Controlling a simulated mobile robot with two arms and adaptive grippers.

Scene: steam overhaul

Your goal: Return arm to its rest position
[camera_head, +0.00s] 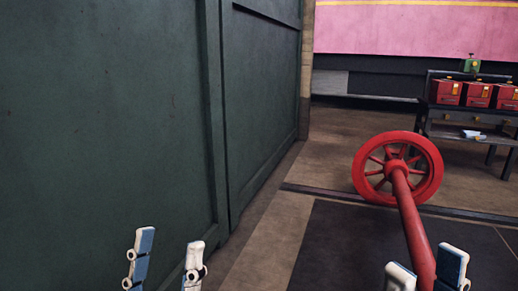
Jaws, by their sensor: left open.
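My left gripper (168,250) is at the bottom left of the head view. Its two white and blue fingertips stand apart with nothing between them. My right gripper (427,262) is at the bottom right, with its fingertips also apart. The red shaft of a spoked wheelset (409,218) runs down the picture and shows between these fingertips. I cannot tell how far the shaft is from the fingers. Both arms behind the grippers are out of view.
A dark green panelled wall (100,120) fills the left side. The red spoked wheel (357,166) stands over a dark floor area (340,245). A dark rack (433,115) at the back right holds red boxes (447,92) and a green can (471,65). Brown floor (345,125) lies open behind the wheel.

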